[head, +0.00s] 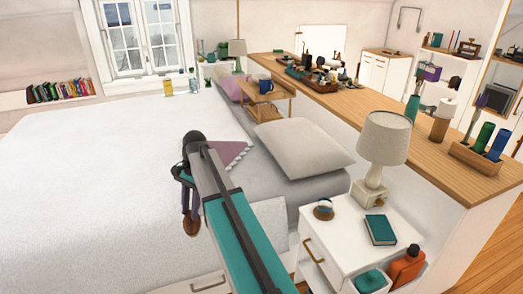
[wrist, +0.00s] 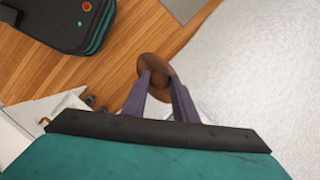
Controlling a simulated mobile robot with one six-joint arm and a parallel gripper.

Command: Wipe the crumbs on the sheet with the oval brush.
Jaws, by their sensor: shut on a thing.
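My gripper (head: 188,195) is at the near part of the bed in the head view, pointing down. It is shut on the brown oval brush (head: 191,224), which hangs below the fingers. In the wrist view the brush (wrist: 152,68) shows between the two purple-grey fingertips (wrist: 160,88), with wooden floor behind it and the bed edge just to its right. The white sheet (head: 90,180) covers the bed, and it also fills the right of the wrist view (wrist: 265,60). I cannot make out any crumbs on the sheet. I cannot tell whether the brush touches anything.
A pinkish patterned cloth (head: 230,153) and a white pillow (head: 302,149) lie on the bed beyond my arm. A white nightstand (head: 345,238) with a lamp (head: 384,140), cup and teal book stands at the right. The left of the bed is clear.

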